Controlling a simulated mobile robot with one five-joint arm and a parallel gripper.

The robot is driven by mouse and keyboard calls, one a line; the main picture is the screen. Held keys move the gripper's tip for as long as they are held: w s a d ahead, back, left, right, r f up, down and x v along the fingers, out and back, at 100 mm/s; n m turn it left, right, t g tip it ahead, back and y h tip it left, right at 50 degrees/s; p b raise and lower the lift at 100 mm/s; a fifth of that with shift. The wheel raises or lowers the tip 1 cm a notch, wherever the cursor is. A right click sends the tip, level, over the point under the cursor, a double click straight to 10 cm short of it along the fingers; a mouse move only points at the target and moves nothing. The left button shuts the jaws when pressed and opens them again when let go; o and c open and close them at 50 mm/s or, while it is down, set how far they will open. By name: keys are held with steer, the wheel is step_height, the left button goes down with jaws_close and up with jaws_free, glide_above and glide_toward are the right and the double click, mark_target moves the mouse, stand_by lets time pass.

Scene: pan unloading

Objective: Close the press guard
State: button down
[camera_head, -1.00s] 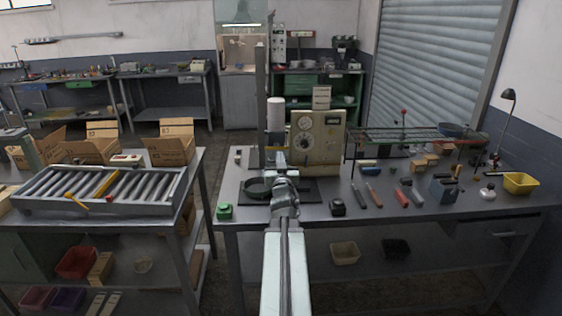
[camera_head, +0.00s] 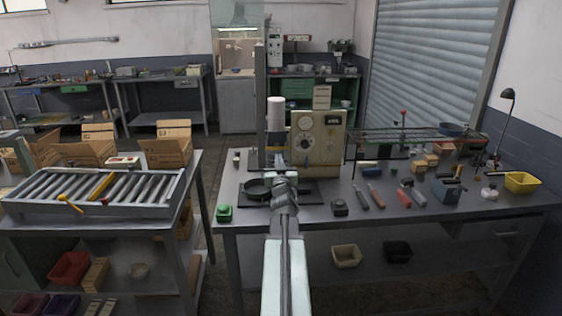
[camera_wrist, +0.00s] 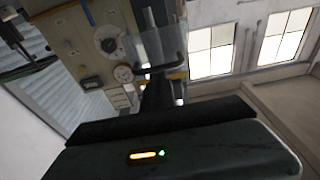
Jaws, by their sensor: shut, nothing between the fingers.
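The press stands on the middle bench, with a tall grey column, a white cylinder (camera_head: 276,114) and a beige control box (camera_head: 318,140) with a dial. The box also shows tilted in the wrist view (camera_wrist: 85,45). A clear panel, which looks like the press guard (camera_wrist: 160,45), shows beside the box in the wrist view, beyond my fingers. In the head view I cannot make out the guard's position. A dark round pan (camera_head: 257,189) sits on the dark plate below. My gripper (camera_head: 277,160) is shut and empty in front of the press; its dark fingers (camera_wrist: 157,92) point toward the panel. Contact cannot be told.
A green block (camera_head: 224,213) and a small black block (camera_head: 339,208) stand near the bench's front edge. Several hand tools, a wire shelf (camera_head: 420,135) and a yellow bin (camera_head: 521,182) are at right. A roller conveyor (camera_head: 95,192) is on the left bench, across a floor gap.

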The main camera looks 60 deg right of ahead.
step_height(320, 180, down, 10)
steer(key=b, duration=1)
steer(key=shift+s+f, duration=0.15)
steer(key=shift+f, duration=0.05)
